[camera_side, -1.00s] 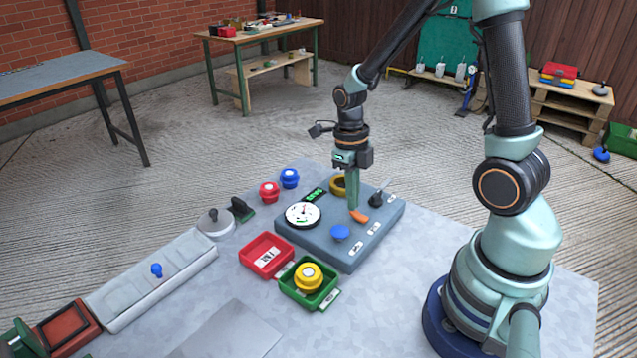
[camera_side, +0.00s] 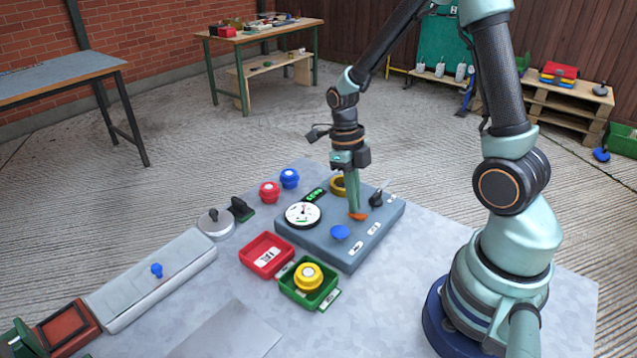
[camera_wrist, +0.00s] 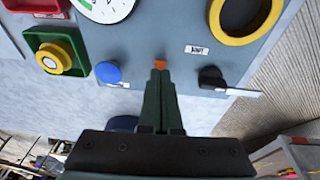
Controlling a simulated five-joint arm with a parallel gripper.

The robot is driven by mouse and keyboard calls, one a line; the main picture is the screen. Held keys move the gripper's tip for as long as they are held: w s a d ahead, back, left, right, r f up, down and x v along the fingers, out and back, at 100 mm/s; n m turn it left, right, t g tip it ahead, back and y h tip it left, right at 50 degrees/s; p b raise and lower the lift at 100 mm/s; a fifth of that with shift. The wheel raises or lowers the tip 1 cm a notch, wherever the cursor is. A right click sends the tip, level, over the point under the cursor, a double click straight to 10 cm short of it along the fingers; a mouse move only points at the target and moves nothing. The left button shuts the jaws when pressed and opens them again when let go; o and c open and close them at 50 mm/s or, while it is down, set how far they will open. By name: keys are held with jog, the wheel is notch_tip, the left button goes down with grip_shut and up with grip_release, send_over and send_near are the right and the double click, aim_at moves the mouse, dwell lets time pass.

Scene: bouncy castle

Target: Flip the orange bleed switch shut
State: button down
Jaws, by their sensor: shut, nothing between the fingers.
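The orange switch (camera_side: 358,216) sits on the blue-grey panel (camera_side: 322,244), between the blue knob and the black knob. In the wrist view its orange tip (camera_wrist: 160,64) shows just beyond my fingertips. My gripper (camera_side: 354,208) is shut and empty, pointing down at the orange switch. Its fingertips are at the switch and hide part of it; I cannot tell whether they touch. In the wrist view my closed fingers (camera_wrist: 160,76) cover the rest of the switch.
On the panel are a blue knob (camera_side: 340,232), a white dial (camera_side: 302,214), a small green-lit display (camera_side: 314,194), a yellow ring (camera_side: 338,186) and a black knob (camera_side: 376,197). Red (camera_side: 266,254) and green (camera_side: 309,286) trays stand in front. Bare tabletop (camera_side: 370,310) lies at front right.

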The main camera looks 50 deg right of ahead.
jog(key=shift+s+r, duration=0.1)
jog(key=shift+s, duration=0.2)
jog(key=shift+r, duration=0.3)
jog(key=v, duration=0.4)
jog(key=shift+s+r, duration=0.1)
jog(key=shift+s, duration=0.15)
jog(key=w+r, duration=0.4)
jog(key=r, duration=0.3)
jog(key=shift+w+r, duration=0.4)
jog(key=shift+a, duration=0.1)
